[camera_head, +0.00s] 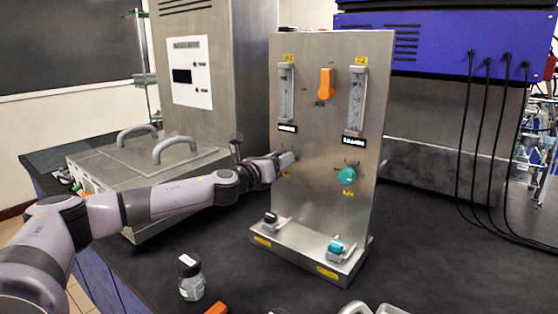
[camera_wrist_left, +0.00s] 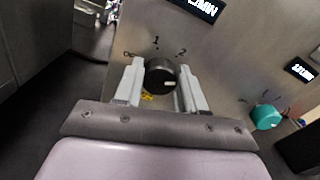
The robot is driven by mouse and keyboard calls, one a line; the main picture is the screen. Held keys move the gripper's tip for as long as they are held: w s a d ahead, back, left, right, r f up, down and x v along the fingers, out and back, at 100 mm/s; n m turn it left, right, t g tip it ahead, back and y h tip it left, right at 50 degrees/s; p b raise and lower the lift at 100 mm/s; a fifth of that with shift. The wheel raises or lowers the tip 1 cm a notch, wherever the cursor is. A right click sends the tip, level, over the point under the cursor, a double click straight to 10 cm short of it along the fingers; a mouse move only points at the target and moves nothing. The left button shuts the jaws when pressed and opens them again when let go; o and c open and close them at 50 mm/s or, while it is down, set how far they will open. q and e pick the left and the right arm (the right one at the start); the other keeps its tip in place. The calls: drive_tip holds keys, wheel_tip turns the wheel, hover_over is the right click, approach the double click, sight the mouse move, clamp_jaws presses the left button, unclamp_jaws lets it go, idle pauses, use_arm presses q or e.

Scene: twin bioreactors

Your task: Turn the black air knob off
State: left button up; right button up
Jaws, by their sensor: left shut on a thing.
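The black air knob (camera_wrist_left: 161,76) is on the steel panel (camera_head: 317,130), with a white mark at its lower right and the printed numbers 1 and 2 above it. My left gripper (camera_wrist_left: 160,82) has one finger on each side of the knob and is shut on it. In the head view my left gripper (camera_head: 286,160) reaches the left part of the panel and hides the knob.
A teal knob (camera_head: 347,176) is to the right, with an orange handle (camera_head: 326,84) above between two flow tubes. Small valves sit on the panel's base. A capped jar (camera_head: 190,278) stands on the dark bench. Black cables (camera_head: 487,130) hang at the right.

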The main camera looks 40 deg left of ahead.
use_arm(q)
drive_tip(key=shift+f+n+p, duration=0.15)
drive_tip(key=shift+n+p, duration=0.6)
drive_tip(key=shift+n, duration=6.95)
drive_tip(key=shift+f+n+p, duration=0.15)
drive_tip(key=shift+n+p, duration=0.55)
drive_tip(key=shift+n, duration=7)
drive_tip(key=o, duration=1.1)
drive_tip(key=shift+c, duration=0.2)
